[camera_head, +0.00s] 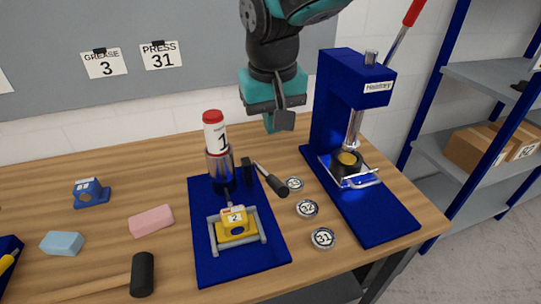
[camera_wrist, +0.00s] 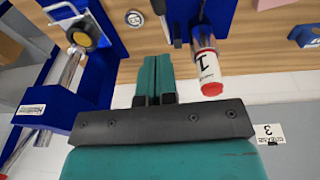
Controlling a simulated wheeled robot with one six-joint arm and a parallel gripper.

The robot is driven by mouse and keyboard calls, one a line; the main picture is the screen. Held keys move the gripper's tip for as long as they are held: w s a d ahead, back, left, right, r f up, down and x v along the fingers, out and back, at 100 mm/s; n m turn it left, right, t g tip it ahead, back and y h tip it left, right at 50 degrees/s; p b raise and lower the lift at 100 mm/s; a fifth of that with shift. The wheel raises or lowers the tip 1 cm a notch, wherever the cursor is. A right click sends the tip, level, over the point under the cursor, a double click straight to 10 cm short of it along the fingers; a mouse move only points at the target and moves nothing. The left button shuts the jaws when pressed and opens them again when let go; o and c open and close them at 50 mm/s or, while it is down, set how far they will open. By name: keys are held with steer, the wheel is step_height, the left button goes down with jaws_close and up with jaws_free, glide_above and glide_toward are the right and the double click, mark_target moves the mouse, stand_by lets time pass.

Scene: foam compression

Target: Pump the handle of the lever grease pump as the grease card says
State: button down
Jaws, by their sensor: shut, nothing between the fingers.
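The lever grease pump (camera_head: 218,165) stands upright on a blue base plate (camera_head: 200,262); its cartridge has a red cap and a label reading 1. Its black-gripped handle (camera_head: 271,180) slants down to the right from the pump. The grease card (camera_head: 104,64) on the wall reads GREASE 3. My gripper (camera_head: 277,122) is shut and empty, above and behind the handle, right of the cartridge and apart from both.
A yellow block labelled 2 (camera_head: 236,225) sits in a grey frame on the pump's plate. A blue press (camera_head: 338,100) stands at the right, with several numbered discs (camera_head: 307,208) nearby. A PRESS 31 card (camera_head: 160,55) hangs behind.

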steer(key=shift+w+a+r+h+p, duration=0.15)
steer(key=shift+w+a+r, duration=0.2)
steer(key=shift+r, duration=0.15)
steer(key=shift+w+a+r+h+p, duration=0.15)
steer(key=shift+w+a+r, duration=0.2)
steer(key=shift+r, duration=0.15)
steer(key=shift+d+f, duration=0.1)
steer(key=p, duration=0.4)
glide_above(274, 179)
steer(key=w+a, duration=0.1)
steer(key=shift+g, duration=0.3)
step_height(274, 179, down, 10)
steer(key=shift+a+r, duration=0.15)
steer(key=shift+s+d+f+p, duration=0.2)
steer(key=shift+s+f, duration=0.05)
steer(key=shift+f, duration=0.3)
steer(key=shift+s+d+f+p, duration=0.2)
steer(key=shift+s+f, duration=0.05)
steer(key=shift+f, duration=0.25)
steer(key=shift+s+d+f, duration=0.1)
steer(key=shift+s+f, duration=0.05)
steer(key=shift+f, duration=0.25)
steer(key=shift+s+d+f, duration=0.1)
steer(key=shift+f, duration=0.3)
